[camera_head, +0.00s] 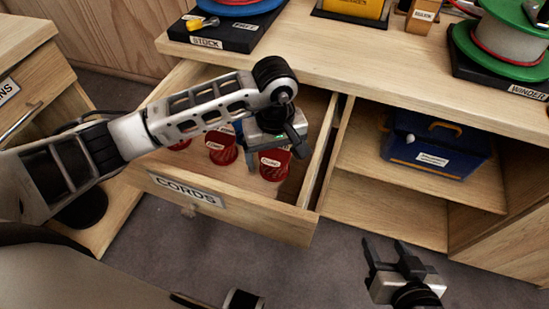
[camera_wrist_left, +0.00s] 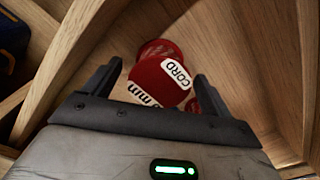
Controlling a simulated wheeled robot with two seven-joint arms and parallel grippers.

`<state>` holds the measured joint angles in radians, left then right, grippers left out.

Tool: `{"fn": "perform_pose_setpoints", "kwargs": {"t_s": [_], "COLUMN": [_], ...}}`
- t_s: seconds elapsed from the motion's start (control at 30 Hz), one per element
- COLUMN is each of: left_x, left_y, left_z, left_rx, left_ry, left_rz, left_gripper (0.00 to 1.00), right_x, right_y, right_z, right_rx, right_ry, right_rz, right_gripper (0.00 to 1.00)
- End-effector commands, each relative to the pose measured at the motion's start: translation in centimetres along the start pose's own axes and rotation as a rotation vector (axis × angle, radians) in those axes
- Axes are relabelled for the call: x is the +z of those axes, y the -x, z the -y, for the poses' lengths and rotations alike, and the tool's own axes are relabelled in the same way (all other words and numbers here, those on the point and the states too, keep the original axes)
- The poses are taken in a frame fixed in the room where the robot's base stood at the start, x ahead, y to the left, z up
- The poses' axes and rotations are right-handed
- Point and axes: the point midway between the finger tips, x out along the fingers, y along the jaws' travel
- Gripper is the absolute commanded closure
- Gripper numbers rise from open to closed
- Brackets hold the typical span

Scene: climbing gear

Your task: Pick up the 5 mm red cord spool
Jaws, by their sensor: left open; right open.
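The open drawer labelled CORDS (camera_head: 187,189) holds several red cord spools. A red spool (camera_head: 273,170) with a white label stands near the drawer's right end; its label is too small to read in the head view. My left gripper (camera_head: 276,157) is open above this spool. In the left wrist view, a red spool (camera_wrist_left: 155,84) with a label showing "CORD" and "mm" lies between the open fingers (camera_wrist_left: 155,80); the number is not readable. No grip on it shows. My right gripper (camera_head: 388,254) is open and empty, outside the drawer at lower right.
Other red spools (camera_head: 222,152) stand further left in the drawer, partly behind my left arm. The drawer's right wall (camera_head: 322,150) is close to my left gripper. A blue box (camera_head: 437,143) sits on the shelf at right. A STOCK stand (camera_head: 225,38) and WINDER (camera_head: 500,75) are on the worktop.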

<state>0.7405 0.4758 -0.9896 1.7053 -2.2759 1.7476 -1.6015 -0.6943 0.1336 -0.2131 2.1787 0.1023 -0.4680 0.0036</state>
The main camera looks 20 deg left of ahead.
Motion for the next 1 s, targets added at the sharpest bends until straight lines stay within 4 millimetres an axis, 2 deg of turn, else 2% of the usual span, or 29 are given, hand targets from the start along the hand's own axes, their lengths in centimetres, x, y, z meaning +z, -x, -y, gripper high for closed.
{"fn": "perform_pose_setpoints", "kwargs": {"t_s": [0.13,0.37,0.47,0.57,0.87,1.0], "left_x": [0.09,0.02,0.02,0.02,0.0,-0.04], "left_y": [-1.47,-1.63,-1.62,-1.61,-1.51,-0.88], "left_z": [-0.01,-0.02,-0.02,-0.01,-0.02,-0.04], "left_rx": [0.001,0.001,0.001,0.001,0.002,0.003], "left_ry": [-0.001,-0.001,-0.001,-0.001,-0.001,-0.002], "left_rz": [0.002,-0.001,-0.001,-0.001,-0.001,-0.003], "left_gripper": [0.16,0.16,0.38,0.66,0.66,0.66], "right_x": [0.29,0.28,0.23,0.12,-0.26,-0.22], "right_y": [-0.08,-0.09,-0.08,-0.07,-0.05,-0.11], "right_z": [-0.04,-0.04,-0.04,-0.03,-0.02,-0.03], "right_rx": [0.001,0.001,0.001,0.001,0.0,0.0], "right_ry": [0.0,0.0,0.0,0.0,0.001,0.0], "right_rz": [0.006,0.006,0.004,0.002,-0.006,-0.007], "right_gripper": [0.48,0.48,0.48,0.48,0.48,0.48]}}
